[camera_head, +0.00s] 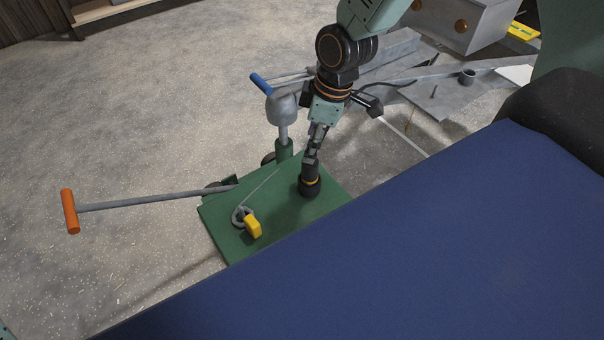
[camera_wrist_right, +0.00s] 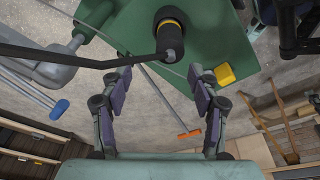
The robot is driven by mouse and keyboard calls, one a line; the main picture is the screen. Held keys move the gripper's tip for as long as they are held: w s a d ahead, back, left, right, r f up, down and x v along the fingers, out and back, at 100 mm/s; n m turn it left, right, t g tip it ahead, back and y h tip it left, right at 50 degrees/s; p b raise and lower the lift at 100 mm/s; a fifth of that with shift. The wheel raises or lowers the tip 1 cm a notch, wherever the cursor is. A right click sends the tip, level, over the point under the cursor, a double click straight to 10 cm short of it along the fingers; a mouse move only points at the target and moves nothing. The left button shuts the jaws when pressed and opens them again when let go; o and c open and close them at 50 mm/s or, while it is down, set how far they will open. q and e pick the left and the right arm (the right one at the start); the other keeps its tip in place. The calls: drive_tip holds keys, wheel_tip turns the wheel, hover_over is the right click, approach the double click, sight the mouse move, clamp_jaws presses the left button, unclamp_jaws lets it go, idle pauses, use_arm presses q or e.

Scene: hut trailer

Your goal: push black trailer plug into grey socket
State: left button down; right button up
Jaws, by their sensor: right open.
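The black trailer plug (camera_head: 310,186) with its yellow-orange ring stands upright on a green plate, seen below my right gripper. It also shows in the right wrist view (camera_wrist_right: 171,19), with a black cable (camera_wrist_right: 85,60) running off left from its grey end. My right gripper (camera_head: 317,146) comes down from the top of the head view. In the right wrist view its fingers (camera_wrist_right: 160,76) are apart with nothing held, short of the plug. A small dark grey round piece (camera_head: 467,76) sits on the trailer drawbar; I cannot tell whether it is the grey socket. My left gripper is out of view.
The green plate (camera_head: 225,219) carries a yellow block (camera_head: 253,228) and a grey shackle. An orange-handled bar (camera_head: 70,211) sticks out left. A grey jack with a blue handle (camera_head: 261,83) stands behind the plate. A large blue surface (camera_head: 400,240) fills the lower right.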

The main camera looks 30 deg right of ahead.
sight(310, 168)
drive_tip(key=shift+s+d+f, duration=0.15)
drive_tip(key=shift+s+f+n+g, duration=0.1)
drive_tip(key=shift+s+n+g, duration=0.2)
drive_tip(key=shift+n+g, duration=0.15)
drive_tip(key=shift+s, duration=0.15)
drive_tip(key=shift+s+f+n, duration=0.1)
drive_tip(key=shift+f+n, duration=0.15)
drive_tip(key=f+b, duration=0.1)
drive_tip(key=f, duration=0.1)
drive_tip(key=f+b, duration=0.1)
drive_tip(key=f, duration=0.1)
drive_tip(key=a+f+b, duration=0.1)
drive_tip(key=f+b, duration=0.1)
drive_tip(key=shift+w+a+f, duration=0.1)
drive_tip(key=shift+w+f, duration=0.25)
drive_tip(key=shift+f, duration=0.25)
drive_tip(key=shift+r, duration=0.15)
drive_tip(key=shift+c, duration=1.3)
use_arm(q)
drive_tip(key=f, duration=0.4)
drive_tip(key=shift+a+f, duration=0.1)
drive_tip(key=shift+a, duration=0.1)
use_arm(e)
clamp_jaws()
